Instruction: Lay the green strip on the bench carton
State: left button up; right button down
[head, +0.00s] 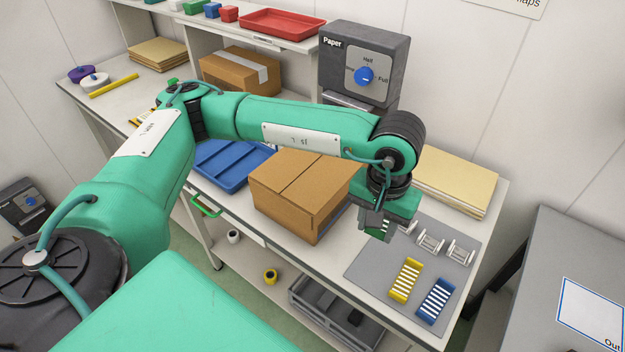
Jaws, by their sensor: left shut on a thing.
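My left arm reaches across the bench from the left. Its gripper (378,232) points down at the right side of the brown carton (288,194), over the edge of the grey mat. It is shut on the green strip (373,223), which shows white stripes and is partly hidden by the fingers. The carton stands on the bench with its top flaps closed, and the visible part of its top is bare. My forearm hides the carton's back edge. My right gripper is not in view.
A blue tray (222,172) is left of the carton. A stack of folders (457,180) and a paper dispenser (362,60) stand behind.

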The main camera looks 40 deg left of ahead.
pick_arm(q)
jog(key=shift+f, duration=0.1)
dwell(0.3)
jog(key=a+f, duration=0.7)
jog(key=shift+f, duration=0.4)
jog(key=shift+r, duration=0.1)
